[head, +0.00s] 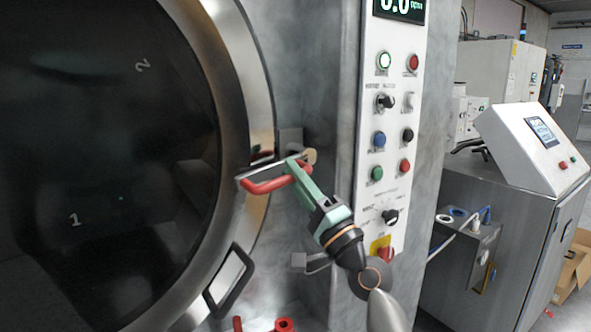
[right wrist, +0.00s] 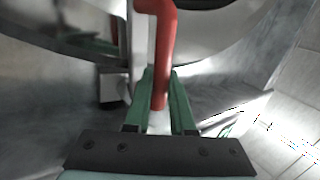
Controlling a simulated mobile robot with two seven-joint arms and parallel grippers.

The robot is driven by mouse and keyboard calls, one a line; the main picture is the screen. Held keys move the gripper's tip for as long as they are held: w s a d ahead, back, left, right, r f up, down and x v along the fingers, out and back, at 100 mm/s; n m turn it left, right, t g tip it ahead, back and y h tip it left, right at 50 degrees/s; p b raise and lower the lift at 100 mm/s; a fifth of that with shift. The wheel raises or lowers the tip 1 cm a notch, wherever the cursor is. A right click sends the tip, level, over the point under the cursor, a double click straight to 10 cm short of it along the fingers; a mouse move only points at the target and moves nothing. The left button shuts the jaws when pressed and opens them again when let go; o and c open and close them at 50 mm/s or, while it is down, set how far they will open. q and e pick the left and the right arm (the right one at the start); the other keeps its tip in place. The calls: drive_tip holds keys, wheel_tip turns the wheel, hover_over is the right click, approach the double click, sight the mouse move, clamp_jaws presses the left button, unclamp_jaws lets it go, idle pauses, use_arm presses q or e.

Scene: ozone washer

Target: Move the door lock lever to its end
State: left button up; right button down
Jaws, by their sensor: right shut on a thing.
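The door lock lever has a red handle (head: 268,185) and sits on a metal bracket at the right rim of the round washer door (head: 240,90). My right gripper (head: 293,168), with green fingers, reaches it from the lower right and is shut on the red handle near its right end. In the right wrist view, the red handle (right wrist: 163,60) comes down between the two green fingers (right wrist: 160,95). The door lies against the machine front, with the dark glass at left. My left gripper is not in view.
A control panel (head: 395,130) with buttons and knobs stands right of the lever, close to my right arm. A black-framed door handle (head: 230,282) is below the lever. Red parts (head: 284,324) show at the bottom edge. A grey cabinet with a screen (head: 520,150) stands farther right.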

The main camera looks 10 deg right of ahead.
drive_tip(key=shift+d+r, duration=0.1)
drive_tip(key=shift+r, duration=0.15)
drive_tip(key=c, duration=0.8)
unclamp_jaws()
drive_tip(key=shift+f, duration=0.1)
drive_tip(key=shift+o, duration=0.2)
drive_tip(key=b+v, duration=0.3)
drive_tip(key=v, duration=0.9)
drive_tip(key=shift+s, duration=0.25)
drive_tip(key=shift+f, duration=0.2)
